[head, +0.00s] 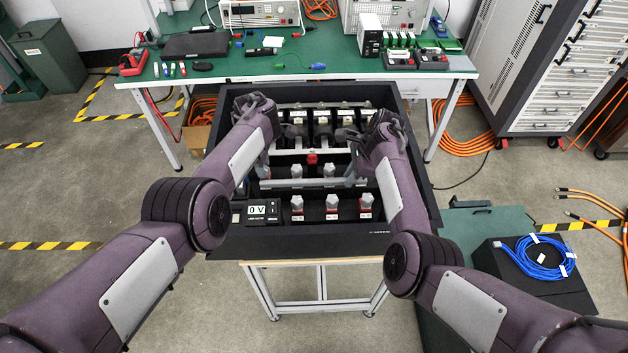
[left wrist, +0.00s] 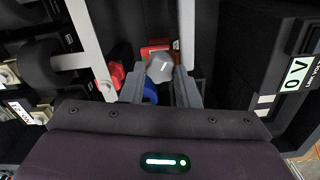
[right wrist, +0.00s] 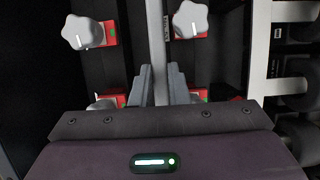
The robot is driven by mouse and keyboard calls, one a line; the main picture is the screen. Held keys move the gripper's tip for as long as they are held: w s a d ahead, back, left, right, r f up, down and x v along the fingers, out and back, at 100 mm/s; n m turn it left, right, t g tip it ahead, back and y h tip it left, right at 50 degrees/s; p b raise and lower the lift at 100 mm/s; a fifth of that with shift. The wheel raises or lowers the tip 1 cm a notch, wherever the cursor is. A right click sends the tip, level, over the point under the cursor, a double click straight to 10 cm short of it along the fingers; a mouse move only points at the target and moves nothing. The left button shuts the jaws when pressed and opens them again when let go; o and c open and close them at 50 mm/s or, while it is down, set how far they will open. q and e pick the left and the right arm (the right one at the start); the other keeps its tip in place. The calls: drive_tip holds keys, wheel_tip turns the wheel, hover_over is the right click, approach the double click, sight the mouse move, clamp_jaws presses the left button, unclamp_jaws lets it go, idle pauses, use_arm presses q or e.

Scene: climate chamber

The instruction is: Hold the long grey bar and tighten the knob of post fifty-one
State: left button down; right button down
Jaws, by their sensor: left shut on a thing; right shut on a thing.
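The long grey bar (head: 300,183) lies across the black case, in front of a row of grey knobs. My right gripper (right wrist: 157,85) is shut on the bar, which runs upright between its fingers in the right wrist view (right wrist: 156,40). My left gripper (left wrist: 160,88) is shut on a grey lobed knob (left wrist: 160,68) at the left end of the case, with red and blue parts by its base. The bar's end (left wrist: 187,25) shows beside that knob. I cannot read a post number on it.
Other grey knobs on red bases (head: 297,203) stand in a row at the case's front. A voltage display reading 0 V (head: 257,210) sits front left. A second light bar (left wrist: 88,40) and black components lie behind. The black case (head: 300,245) has raised walls.

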use_arm(q)
drive_tip(key=m, duration=0.3)
drive_tip(key=shift+r+m, duration=0.1)
drive_tip(key=shift+m, duration=0.3)
drive_tip(key=shift+m, duration=0.7)
drive_tip(key=m, duration=0.4)
drive_tip(key=shift+m, duration=0.3)
drive_tip(key=m, duration=0.4)
drive_tip(key=shift+w+m, duration=0.1)
drive_tip(key=shift+m, duration=0.9)
